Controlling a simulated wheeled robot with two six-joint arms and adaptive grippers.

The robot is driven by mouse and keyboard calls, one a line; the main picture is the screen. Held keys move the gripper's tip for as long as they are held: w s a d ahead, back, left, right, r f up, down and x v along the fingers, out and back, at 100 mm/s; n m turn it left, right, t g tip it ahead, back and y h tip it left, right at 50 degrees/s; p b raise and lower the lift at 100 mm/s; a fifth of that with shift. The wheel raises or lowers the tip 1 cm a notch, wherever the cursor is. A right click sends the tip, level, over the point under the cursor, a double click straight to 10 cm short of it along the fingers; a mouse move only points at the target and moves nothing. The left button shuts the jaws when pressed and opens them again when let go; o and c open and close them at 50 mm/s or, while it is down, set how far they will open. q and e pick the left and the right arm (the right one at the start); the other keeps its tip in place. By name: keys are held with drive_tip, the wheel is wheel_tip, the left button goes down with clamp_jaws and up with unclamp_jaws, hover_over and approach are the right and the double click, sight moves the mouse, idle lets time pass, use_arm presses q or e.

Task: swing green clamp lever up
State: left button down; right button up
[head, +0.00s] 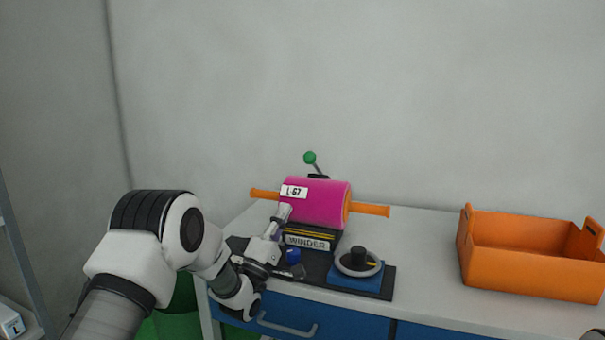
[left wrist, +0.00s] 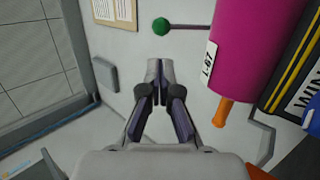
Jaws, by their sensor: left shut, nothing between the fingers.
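The clamp lever is a thin dark rod with a green ball knob (head: 310,158). It stands up above the magenta roll (head: 322,203), tilted slightly to the left in the head view. The green knob also shows at the top of the left wrist view (left wrist: 160,25), beyond the fingertips. My left gripper (head: 284,211) is shut and empty, in front of the roll's left end and below the knob. In the left wrist view its fingertips (left wrist: 160,68) are together, apart from the lever. The lever's base is mostly hidden behind the roll.
The roll, labelled L-67, has orange shaft ends (head: 372,210) and sits over the black WINDER block (head: 312,241). A dial on a blue base (head: 357,280) stands to its right. An orange bin (head: 530,275) is at the right. Bare bench lies between the dial and bin.

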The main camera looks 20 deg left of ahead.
sight(307, 163)
use_arm(q)
drive_tip(key=x, duration=1.2)
drive_tip(key=shift+w+f, duration=0.15)
drive_tip(key=shift+f, duration=0.05)
use_arm(e)
drive_tip(key=shift+r, duration=0.25)
use_arm(q)
drive_tip(key=shift+r+p, duration=0.1)
drive_tip(key=shift+p, duration=0.25)
use_arm(e)
drive_tip(key=shift+r, duration=0.1)
